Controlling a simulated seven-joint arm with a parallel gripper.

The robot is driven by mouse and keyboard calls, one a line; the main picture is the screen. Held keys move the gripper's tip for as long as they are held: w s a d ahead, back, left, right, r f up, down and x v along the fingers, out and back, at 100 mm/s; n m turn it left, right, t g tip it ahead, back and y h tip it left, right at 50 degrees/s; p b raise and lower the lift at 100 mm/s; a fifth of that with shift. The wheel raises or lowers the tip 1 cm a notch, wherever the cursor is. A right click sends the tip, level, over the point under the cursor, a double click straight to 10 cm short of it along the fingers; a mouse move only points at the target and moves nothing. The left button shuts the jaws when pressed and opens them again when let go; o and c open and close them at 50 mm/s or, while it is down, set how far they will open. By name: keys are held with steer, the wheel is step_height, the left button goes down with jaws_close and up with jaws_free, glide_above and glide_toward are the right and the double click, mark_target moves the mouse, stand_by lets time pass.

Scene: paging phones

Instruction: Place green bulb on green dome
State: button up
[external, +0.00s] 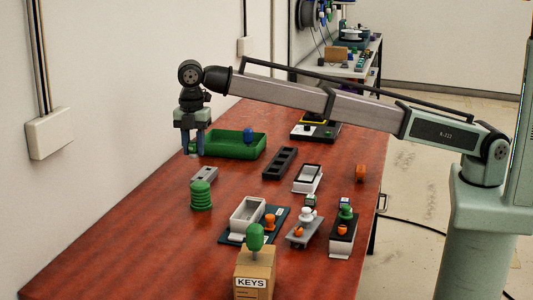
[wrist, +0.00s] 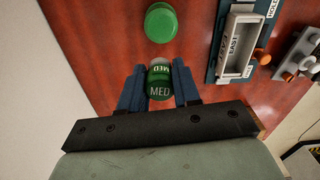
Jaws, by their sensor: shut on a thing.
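My gripper (external: 193,145) hangs at the left of the red-brown table, left of the green tray. In the wrist view its fingers (wrist: 159,88) are shut on a small green piece (wrist: 159,78) with white "MED" labels. In the external view this piece is mostly hidden by the fingers. A green, ribbed, round-topped piece (external: 201,195) stands on the table nearer the camera; its round top also shows ahead of the fingers in the wrist view (wrist: 160,23). A green bulb-shaped piece (external: 256,236) stands upright on the KEYS box at the front.
The green tray (external: 258,151) holds a blue piece. A small grey block (external: 204,174) lies near the ribbed piece. The KEYS box (external: 255,275), a white tray (external: 247,214) and several phone-like devices stand to the front and right. The left front table is clear; a wall borders the left.

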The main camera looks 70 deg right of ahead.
mark_target(200, 183)
steer(key=shift+n, duration=0.8)
steer(key=shift+s+d+f, duration=0.1)
steer(key=shift+d+f, duration=0.25)
steer(key=shift+f, duration=1.1)
steer(key=shift+d+f, duration=0.4)
steer(key=shift+f, duration=1.05)
steer(key=shift+s+d+f, duration=0.1)
steer(key=shift+d+f, duration=0.25)
steer(key=shift+f, duration=1.1)
steer(key=shift+f, duration=0.1)
steer(key=o, duration=1)
step_height(200, 183, up, 12)
steer(key=shift+r, duration=0.15)
steer(key=shift+a, duration=0.1)
